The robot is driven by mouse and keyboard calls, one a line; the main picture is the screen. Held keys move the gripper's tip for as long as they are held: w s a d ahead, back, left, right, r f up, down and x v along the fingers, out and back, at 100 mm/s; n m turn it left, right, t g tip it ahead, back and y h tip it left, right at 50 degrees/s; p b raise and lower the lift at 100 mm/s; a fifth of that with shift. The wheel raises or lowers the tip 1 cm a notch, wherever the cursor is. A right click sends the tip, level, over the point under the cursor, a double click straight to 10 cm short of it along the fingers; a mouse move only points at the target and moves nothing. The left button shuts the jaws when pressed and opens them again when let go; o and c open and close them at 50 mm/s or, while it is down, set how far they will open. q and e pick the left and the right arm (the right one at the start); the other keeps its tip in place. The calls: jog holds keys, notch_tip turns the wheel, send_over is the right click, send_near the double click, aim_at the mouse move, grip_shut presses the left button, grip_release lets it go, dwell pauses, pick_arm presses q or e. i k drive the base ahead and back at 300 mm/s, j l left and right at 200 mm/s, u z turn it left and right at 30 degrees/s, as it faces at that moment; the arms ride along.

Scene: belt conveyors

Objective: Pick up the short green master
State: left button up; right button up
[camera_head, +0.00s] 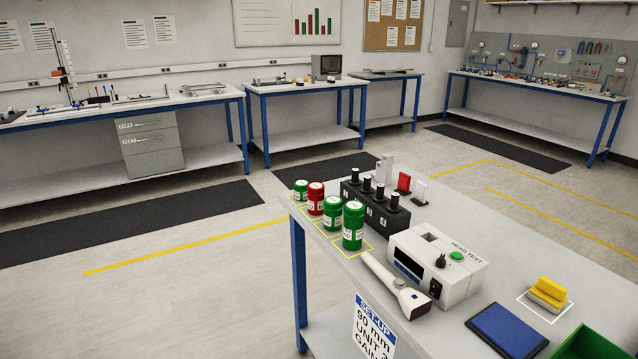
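Three green cylinders with white labels and one red cylinder stand upright in a row along the left edge of the near table (470,235). The farthest green cylinder (301,190) looks the shortest. The red cylinder (316,199) stands just nearer than it. A middle green cylinder (333,214) follows, and the nearest green cylinder (353,227) looks the tallest. Yellow outlines show on the table around the bases of several of them. Neither of my grippers is in view.
A black block with several capped posts (375,205) stands right of the cylinders. A white tester box (437,265), a handheld scanner (397,290), a yellow block (547,294), a blue pad (507,331) and a green bin (590,347) occupy the near side. Floor left of the table is clear.

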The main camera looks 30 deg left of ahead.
aim_at(300, 185)
jog(key=u, duration=1.15)
